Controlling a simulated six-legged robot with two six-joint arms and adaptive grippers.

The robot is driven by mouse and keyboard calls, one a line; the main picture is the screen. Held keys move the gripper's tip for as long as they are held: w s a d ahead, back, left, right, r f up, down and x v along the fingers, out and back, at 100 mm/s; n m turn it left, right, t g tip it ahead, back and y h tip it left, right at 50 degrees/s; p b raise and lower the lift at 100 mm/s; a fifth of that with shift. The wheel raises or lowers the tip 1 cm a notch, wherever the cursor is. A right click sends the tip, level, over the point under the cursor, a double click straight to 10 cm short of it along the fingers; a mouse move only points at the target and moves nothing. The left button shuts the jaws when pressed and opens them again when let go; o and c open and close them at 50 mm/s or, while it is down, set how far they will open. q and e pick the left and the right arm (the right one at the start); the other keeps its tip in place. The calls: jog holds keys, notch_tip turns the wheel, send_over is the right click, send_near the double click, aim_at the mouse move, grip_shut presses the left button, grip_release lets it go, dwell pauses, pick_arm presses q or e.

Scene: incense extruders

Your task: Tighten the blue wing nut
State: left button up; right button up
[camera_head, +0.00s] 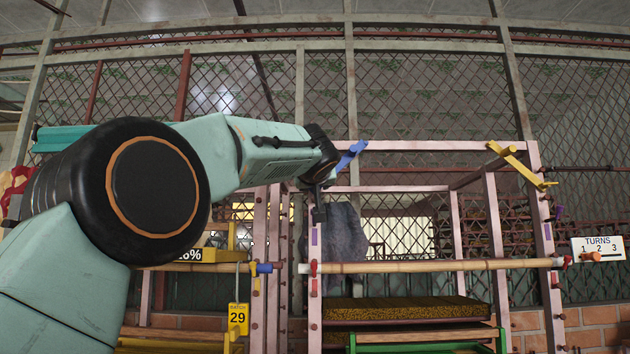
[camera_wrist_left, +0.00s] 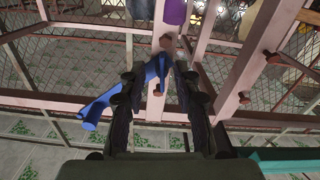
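The blue wing nut (camera_head: 350,155) is on the pink frame, at the top of a left-hand post in the head view. In the left wrist view the blue wing nut (camera_wrist_left: 99,106) has one wing slanting to the lower left behind a finger, and another part between the fingers. My left gripper (camera_head: 324,172) is right beside it in the head view. In the left wrist view the left gripper's fingers (camera_wrist_left: 157,76) are apart, with visible space around the nut; contact cannot be told. The arm hides part of the post. My right gripper is not in view.
A yellow wing nut (camera_head: 520,165) sits at the frame's upper right. A bamboo pole (camera_head: 430,266) crosses the front below the gripper. A TURNS sign (camera_head: 598,248) hangs at right, and a yellow BATCH 29 tag (camera_head: 238,318) at lower left.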

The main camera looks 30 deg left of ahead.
pick_arm(q)
jog(key=shift+w+a+f, duration=0.15)
jog(key=shift+w, duration=0.05)
jog(key=shift+c, duration=0.9)
jog(key=shift+s, duration=0.3)
jog(key=shift+c, duration=1.3)
jog(key=shift+r, duration=0.2)
grip_shut()
